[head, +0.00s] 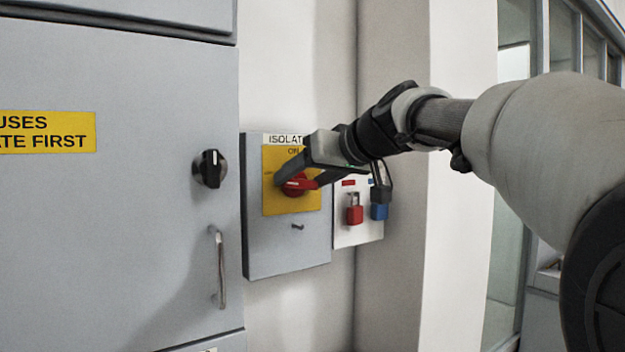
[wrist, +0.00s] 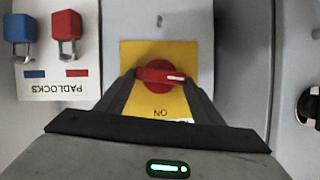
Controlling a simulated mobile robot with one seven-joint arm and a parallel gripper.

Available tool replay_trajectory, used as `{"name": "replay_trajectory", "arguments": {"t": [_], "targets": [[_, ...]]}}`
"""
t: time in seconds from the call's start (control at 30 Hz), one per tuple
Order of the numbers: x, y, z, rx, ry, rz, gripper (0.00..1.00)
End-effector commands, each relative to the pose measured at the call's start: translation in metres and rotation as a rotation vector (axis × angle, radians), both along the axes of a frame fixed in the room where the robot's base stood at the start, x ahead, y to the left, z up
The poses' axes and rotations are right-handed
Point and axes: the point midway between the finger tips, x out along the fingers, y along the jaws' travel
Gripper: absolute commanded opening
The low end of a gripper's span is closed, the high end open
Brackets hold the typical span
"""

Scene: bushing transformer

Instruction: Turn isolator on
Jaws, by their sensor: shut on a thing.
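The isolator is a grey wall box (head: 285,245) with a yellow plate (head: 275,206) and a red rotary handle (head: 297,184). In the wrist view the red handle (wrist: 160,73) lies crosswise between the fingers, with a white mark at its right end. The word ON on the yellow plate (wrist: 190,52) appears upside down there, on the side nearest my gripper. My gripper (head: 300,172) reaches in from the right and is shut on the red handle; its fingers also show in the wrist view (wrist: 160,85). My gripper hides part of the label and plate in the head view.
A white padlock board (head: 345,236) with a red padlock (head: 354,212) and a blue padlock (head: 379,211) is just right of the isolator. A grey cabinet (head: 110,230) with a black knob (head: 209,168) and metal handle (head: 218,265) stands left. A wall column (head: 395,260) is on the right.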

Motion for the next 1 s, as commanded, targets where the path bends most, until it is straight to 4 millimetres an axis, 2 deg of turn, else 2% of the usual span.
{"name": "replay_trajectory", "arguments": {"t": [1.0], "targets": [[0.0066,-0.0101,-0.0121,0.787,0.534,-0.001,0.39]]}}
